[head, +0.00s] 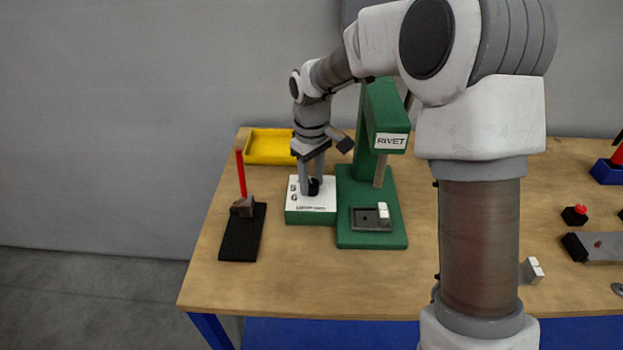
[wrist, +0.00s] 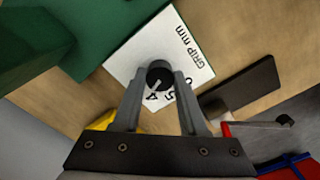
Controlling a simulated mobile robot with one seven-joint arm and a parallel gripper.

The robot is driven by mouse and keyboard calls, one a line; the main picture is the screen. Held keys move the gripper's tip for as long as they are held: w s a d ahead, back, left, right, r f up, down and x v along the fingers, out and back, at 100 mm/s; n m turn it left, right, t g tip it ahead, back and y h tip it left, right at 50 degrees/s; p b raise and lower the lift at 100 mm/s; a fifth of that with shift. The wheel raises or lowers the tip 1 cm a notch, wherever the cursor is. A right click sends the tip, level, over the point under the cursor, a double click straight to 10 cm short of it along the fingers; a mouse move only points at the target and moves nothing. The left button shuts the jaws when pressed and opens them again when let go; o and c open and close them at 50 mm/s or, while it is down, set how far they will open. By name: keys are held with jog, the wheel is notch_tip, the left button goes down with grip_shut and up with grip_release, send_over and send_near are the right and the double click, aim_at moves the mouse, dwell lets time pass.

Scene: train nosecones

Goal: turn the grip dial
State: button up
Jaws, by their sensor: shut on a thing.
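The grip dial (wrist: 160,73) is a small black round knob on a white plate marked "GRIP mm". The plate tops a green box (head: 309,217), on the table left of the rivet press. My gripper (head: 311,188) points down over the plate and is shut on the dial, one finger on each side. The dial (head: 315,186) is partly hidden by the fingers in the head view. In the wrist view a pale pointer mark on the knob lies near the figure 4, with 5 and 6 beside it; its exact setting is hard to read.
The green press (head: 382,110) labelled RIVET stands close on the right, with a small tray (head: 364,219) on its base. A yellow tray (head: 268,147) lies behind. The front table strip is clear.

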aim_at(312, 183)
grip_shut()
jog(key=m, duration=0.4)
jog(key=shift+p, duration=0.3)
jog(key=o, duration=1.1)
grip_release()
jog(key=shift+r, duration=0.1)
notch_tip(312, 183, up, 17)
jog(key=shift+r+p, duration=0.15)
jog(key=shift+p, duration=1.05)
